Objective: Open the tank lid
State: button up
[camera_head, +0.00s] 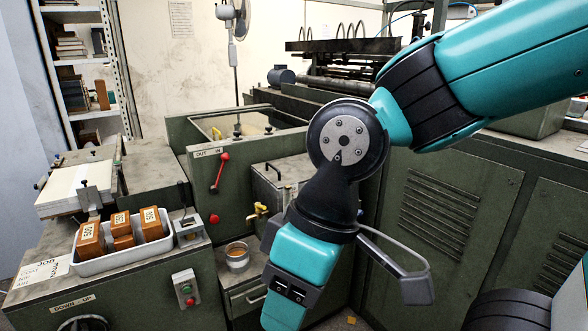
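The tank (282,205) is a green metal box left of my wrist, with a yellow tap (258,211) on its front. Its flat lid (262,177) has a black bar handle (274,168) on top and appears closed. My arm covers the right side of the tank and lid. My gripper end (302,260) hangs in front of and below the tank, apart from the handle. A grey bracket-like piece (417,288) sticks out to its right. I cannot make out two fingertips or anything held.
A red lever (220,172) stands left of the lid under an OUT/IN label. A white tray (125,257) of wooden blocks rests on the left bench. A round tin (237,256) stands below the tap. A louvred green cabinet (440,215) is behind my arm at right.

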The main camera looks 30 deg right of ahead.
aim_at(295, 163)
jog(key=z, duration=0.25)
jog(key=i, duration=1.25)
jog(key=u, duration=0.2)
